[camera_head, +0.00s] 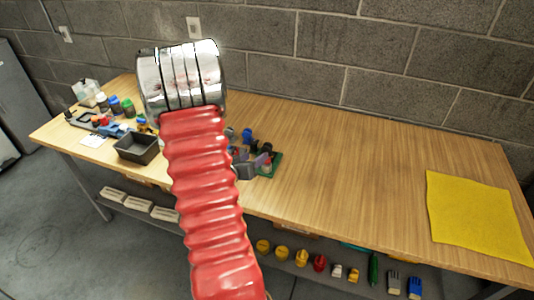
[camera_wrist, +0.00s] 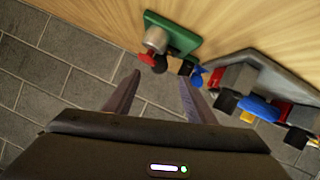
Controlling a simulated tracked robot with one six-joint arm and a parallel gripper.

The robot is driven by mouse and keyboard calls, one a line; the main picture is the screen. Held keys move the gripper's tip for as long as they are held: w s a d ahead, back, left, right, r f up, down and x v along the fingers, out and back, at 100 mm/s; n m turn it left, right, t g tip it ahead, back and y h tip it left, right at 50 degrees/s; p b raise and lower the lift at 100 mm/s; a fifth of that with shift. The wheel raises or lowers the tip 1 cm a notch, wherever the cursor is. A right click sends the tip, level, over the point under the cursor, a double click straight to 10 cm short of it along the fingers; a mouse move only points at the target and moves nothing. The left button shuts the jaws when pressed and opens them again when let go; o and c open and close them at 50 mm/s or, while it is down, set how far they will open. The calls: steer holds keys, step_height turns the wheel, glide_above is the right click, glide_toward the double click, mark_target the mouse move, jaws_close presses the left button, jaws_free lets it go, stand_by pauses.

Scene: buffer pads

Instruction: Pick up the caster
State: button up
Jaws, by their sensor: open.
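I cannot tell for sure which piece is the caster. In the wrist view a green plate (camera_wrist: 181,33) lies near the edge of the wooden bench. A grey metal cylinder (camera_wrist: 157,39) stands on it, with a small red part (camera_wrist: 147,59) and a black part (camera_wrist: 162,65) at its near side. A small blue part (camera_wrist: 197,77) is just to the right. My gripper (camera_wrist: 160,79) is open and empty, its fingers pointing toward these parts. In the head view the green plate (camera_head: 275,165) shows right of my red arm, which hides part of this cluster.
A grey holder (camera_wrist: 270,68) with black, blue and red parts is at the right in the wrist view. A black bin (camera_head: 138,149) and bottles stand at the bench's left. A yellow cloth (camera_head: 475,215) lies at the right. The middle bench top is clear.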

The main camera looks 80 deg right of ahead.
mark_target(265, 149)
steer(key=x, duration=0.6)
steer(key=shift+d, duration=0.15)
steer(key=shift+x, duration=2.55)
steer(key=shift+r, duration=0.15)
steer(key=shift+c, duration=0.4)
jaws_close()
steer(key=shift+r, duration=0.1)
